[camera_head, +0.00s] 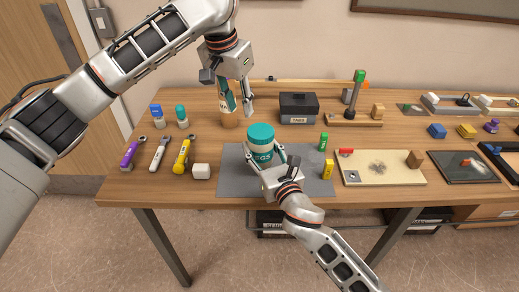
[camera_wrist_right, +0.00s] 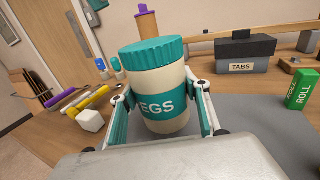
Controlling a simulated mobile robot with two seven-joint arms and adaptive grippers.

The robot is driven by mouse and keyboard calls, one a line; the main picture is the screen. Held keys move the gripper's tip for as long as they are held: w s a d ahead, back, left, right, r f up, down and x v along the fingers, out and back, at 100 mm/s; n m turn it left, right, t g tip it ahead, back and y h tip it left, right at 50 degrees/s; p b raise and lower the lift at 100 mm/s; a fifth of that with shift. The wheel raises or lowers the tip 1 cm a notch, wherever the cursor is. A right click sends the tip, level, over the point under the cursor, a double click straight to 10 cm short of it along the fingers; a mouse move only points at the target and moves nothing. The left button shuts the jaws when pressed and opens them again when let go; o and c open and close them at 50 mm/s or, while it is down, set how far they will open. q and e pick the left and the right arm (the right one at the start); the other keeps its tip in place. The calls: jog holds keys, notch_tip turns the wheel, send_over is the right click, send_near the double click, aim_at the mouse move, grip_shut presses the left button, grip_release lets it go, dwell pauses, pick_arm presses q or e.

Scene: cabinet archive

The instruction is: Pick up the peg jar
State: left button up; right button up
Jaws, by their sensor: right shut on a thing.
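The peg jar (camera_head: 261,145) is cream with a ridged teal lid and a teal label, and it stands upright at the grey mat. In the right wrist view the jar (camera_wrist_right: 158,88) fills the middle, with the label letters "EGS" showing. My right gripper (camera_head: 264,160) is shut on the jar, one finger on each side of its body below the lid. Whether the jar's base touches the mat cannot be told. My left gripper (camera_head: 238,106) is open, pointing down at the back of the table, by a tan cylinder (camera_head: 231,120).
A dark box labelled TABS (camera_head: 298,108) stands behind the jar to the right. Green (camera_head: 323,142) and yellow (camera_head: 327,169) blocks stand right of it. A white cube (camera_head: 201,171) and several tools, including a yellow one (camera_head: 181,156), lie left. The mat (camera_head: 232,184) has bare room.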

aim_at(264, 163)
jog(key=v, duration=1.7)
jog(key=x, duration=0.5)
jog(key=r+x, duration=0.1)
jog(key=x, duration=1.1)
jog(key=shift+r, duration=0.2)
jog(key=shift+w+a+r, duration=0.1)
jog(key=shift+w+a, duration=0.05)
jog(key=shift+w, duration=0.25)
jog(key=shift+f, duration=2.3)
jog(key=shift+f, duration=0.2)
jog(key=o, duration=1.4)
jog(key=shift+o, duration=0.2)
jog(key=shift+s, duration=0.45)
